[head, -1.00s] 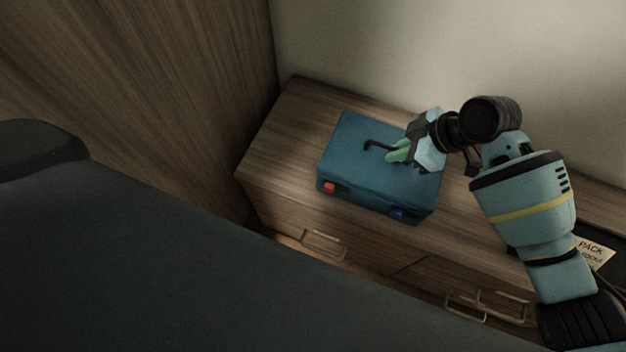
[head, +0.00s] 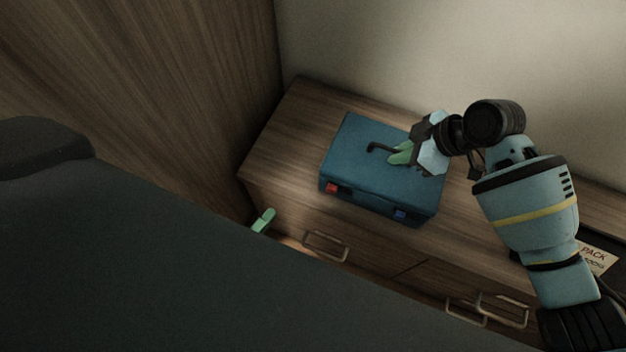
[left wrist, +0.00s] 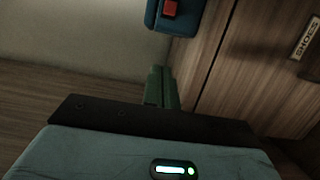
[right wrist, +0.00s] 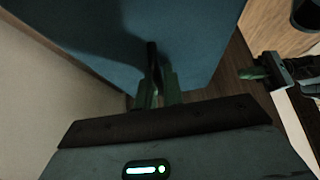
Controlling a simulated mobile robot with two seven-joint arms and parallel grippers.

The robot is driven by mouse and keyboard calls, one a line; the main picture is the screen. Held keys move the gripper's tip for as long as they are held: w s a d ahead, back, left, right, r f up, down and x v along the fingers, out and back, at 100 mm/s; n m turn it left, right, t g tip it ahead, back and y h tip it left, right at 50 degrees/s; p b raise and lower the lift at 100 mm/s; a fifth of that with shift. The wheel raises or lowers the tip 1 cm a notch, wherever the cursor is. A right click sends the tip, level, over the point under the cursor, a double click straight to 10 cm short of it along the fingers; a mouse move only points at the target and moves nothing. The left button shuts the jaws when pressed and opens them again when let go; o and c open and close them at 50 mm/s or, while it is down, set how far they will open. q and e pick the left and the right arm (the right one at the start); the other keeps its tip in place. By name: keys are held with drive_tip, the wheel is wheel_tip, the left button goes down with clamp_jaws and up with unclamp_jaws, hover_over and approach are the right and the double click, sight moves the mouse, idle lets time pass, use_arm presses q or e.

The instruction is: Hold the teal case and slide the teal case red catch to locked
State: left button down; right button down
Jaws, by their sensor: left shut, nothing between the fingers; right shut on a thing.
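The teal case (head: 365,180) lies flat on the wooden cabinet top, with a black handle (head: 380,148) on its upper face. A red catch (head: 332,188) and a blue catch (head: 400,215) sit on its front side. My right gripper (head: 398,156) is shut on the handle, which also shows between its fingers in the right wrist view (right wrist: 152,62). My left gripper (head: 264,220) is shut and empty, below and left of the case's red-catch corner, apart from it. The left wrist view shows the red catch (left wrist: 170,9) beyond the shut fingers (left wrist: 160,88).
The wooden cabinet (head: 290,120) has drawers with metal handles (head: 326,246) in front. A wood panel (head: 180,90) stands at left and a pale wall behind. A printed card (head: 596,253) lies at right. A "SHOES" label (left wrist: 306,38) shows in the left wrist view.

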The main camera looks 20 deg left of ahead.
sight(332, 192)
use_arm(q)
drive_tip(key=shift+w, duration=0.1)
drive_tip(key=x, duration=0.9)
drive_tip(key=shift+w+d, duration=0.1)
drive_tip(key=shift+w, duration=0.05)
drive_tip(key=d, duration=0.3)
drive_tip(key=shift+w, duration=0.25)
drive_tip(key=shift+d, duration=0.55)
drive_tip(key=shift+d, duration=0.1)
drive_tip(key=shift+d, duration=1.45)
